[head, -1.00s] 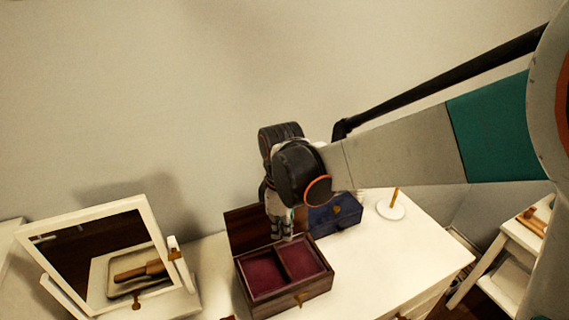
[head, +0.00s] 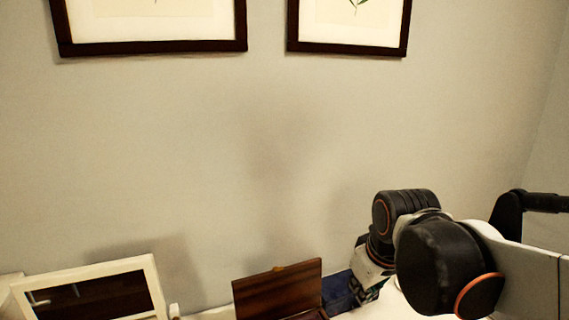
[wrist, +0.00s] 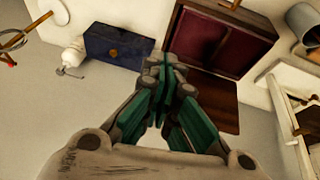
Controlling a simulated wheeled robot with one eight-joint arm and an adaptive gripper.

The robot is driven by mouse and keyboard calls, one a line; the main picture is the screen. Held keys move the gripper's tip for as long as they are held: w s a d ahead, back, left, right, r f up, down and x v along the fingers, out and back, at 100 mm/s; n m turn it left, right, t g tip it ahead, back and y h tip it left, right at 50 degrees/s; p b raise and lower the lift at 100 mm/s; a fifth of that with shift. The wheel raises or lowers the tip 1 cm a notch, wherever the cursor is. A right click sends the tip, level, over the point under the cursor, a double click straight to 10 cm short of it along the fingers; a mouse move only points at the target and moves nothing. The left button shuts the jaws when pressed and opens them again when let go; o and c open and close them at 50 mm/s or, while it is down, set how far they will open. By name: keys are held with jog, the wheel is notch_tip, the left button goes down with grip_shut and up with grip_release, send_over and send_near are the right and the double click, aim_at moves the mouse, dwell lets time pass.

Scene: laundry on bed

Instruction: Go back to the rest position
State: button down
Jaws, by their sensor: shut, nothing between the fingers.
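My gripper (wrist: 162,80) is shut and empty in the wrist view, its teal and grey fingers together. It hangs above and in front of the open wooden jewelry box and the blue box, apart from both as far as I can tell. In the head view my arm is at the lower right, and the fingertips are not clearly visible.
A white-framed mirror (head: 158,290) stands at left. Two framed pictures (head: 240,25) hang on the wall.

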jog(key=s+d+f+m+t+b, duration=0.2)
jog(key=s+d+f+m, duration=0.2)
jog(key=s, duration=0.5)
jog(key=shift+s+d+m+t+h, duration=0.3)
jog(key=shift+d+m, duration=0.1)
jog(key=shift+d, duration=0.35)
jog(key=c, duration=1.7)
grip_release()
jog(key=shift+s+d+f, duration=0.1)
jog(key=shift+f, duration=0.1)
